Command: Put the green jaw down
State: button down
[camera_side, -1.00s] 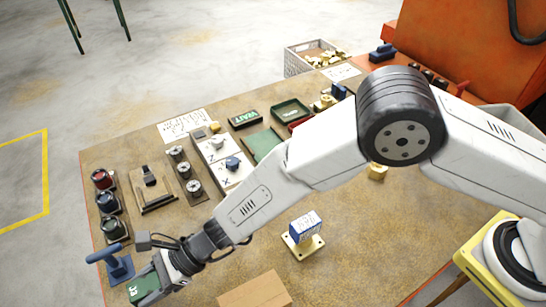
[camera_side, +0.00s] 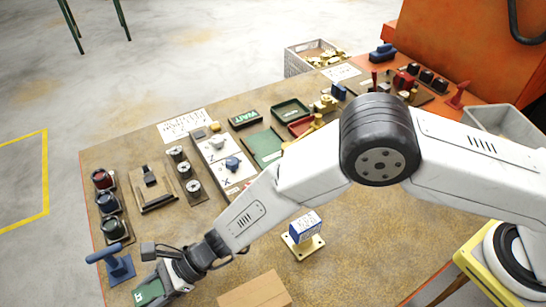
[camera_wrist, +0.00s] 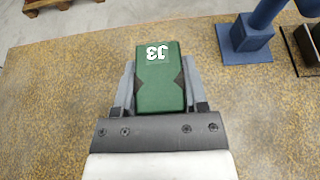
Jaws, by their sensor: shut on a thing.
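The green jaw (camera_wrist: 158,88) is a green block with white marking that reads like J3, seen upside down in the wrist view. My gripper (camera_wrist: 160,85) is shut on it, with a grey finger on each side. In the side view the green jaw (camera_side: 148,292) shows at the lower left, at the end of my arm, near the table's front left corner. My gripper (camera_side: 160,283) is partly hidden behind my wrist there. I cannot tell whether the jaw touches the table.
A blue stand with a handle (camera_side: 119,268) is close to the jaw, also in the wrist view (camera_wrist: 245,40). Round dark pieces (camera_side: 113,228) line the left edge. A cardboard piece (camera_side: 254,291) and a blue-white block on a yellow base (camera_side: 303,240) lie right. Bare table (camera_side: 200,235) lies between.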

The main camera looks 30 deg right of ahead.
jog(key=shift+c, duration=0.6)
grip_release()
jog(key=shift+r, duration=0.15)
jog(key=shift+v, duration=6)
